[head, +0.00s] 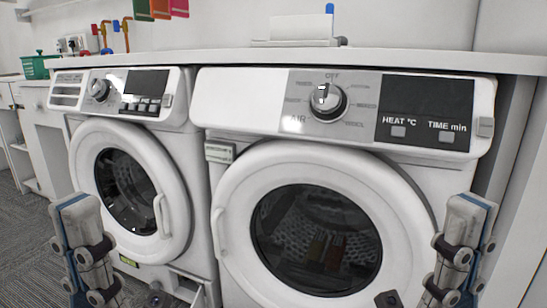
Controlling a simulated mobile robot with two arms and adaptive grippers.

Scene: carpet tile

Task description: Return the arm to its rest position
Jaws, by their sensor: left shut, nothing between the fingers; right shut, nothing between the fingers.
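My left gripper (76,208) is at the lower left of the head view, fingers pointing up. It is shut and empty, in front of the left machine's lower left side. My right gripper (470,210) is at the lower right, also fingers up, shut and empty. It is in front of the right machine's right edge. The two grippers are far apart at about the same height. Most of both arms is out of view below the frame.
A white washing machine (84,150) and a white dryer (230,180) stand under a white counter (230,62), both round doors shut. A flap at the left machine's base seems to stick out (188,284). A green basket (36,68) stands at far left. Grey carpet (25,240) shows at left.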

